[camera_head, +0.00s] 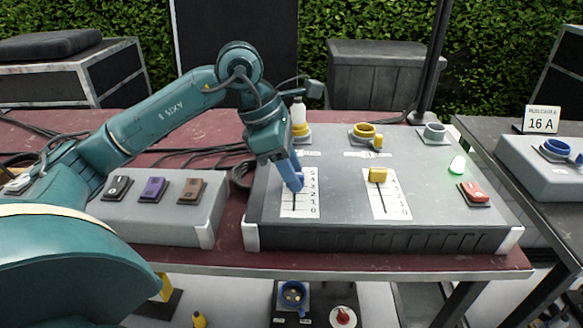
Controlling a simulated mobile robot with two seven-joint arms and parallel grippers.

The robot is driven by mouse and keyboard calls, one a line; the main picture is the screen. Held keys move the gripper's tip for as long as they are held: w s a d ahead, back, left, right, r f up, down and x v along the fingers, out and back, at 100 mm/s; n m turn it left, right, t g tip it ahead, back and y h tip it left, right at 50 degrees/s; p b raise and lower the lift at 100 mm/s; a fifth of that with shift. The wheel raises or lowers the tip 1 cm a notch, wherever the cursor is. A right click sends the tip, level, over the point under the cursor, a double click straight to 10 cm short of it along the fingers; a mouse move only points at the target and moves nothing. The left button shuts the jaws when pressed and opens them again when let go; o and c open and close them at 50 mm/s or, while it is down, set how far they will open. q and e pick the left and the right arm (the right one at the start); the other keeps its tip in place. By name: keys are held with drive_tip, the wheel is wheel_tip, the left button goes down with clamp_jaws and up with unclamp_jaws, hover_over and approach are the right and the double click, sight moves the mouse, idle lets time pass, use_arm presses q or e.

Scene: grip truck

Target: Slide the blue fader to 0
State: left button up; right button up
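The blue fader (299,181) sits in the upper part of the left white scale plate (300,206) on the grey console. The plate's numbers run down to 0 at its near end. My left gripper (293,183) comes down from above, with its fingertips right at the blue fader and covering most of it. I cannot tell from this view whether the fingers are closed around it. The slot below the fader is visible and clear. My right gripper is not in view.
A yellow fader (377,175) stands near the top of the right scale. A red switch (473,192) and a lit green lamp (457,165) are at the right. A grey box (170,224) with several rocker switches stands left.

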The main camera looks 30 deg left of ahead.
use_arm(q)
drive_tip(key=shift+c, duration=0.2)
clamp_jaws()
idle(0.4)
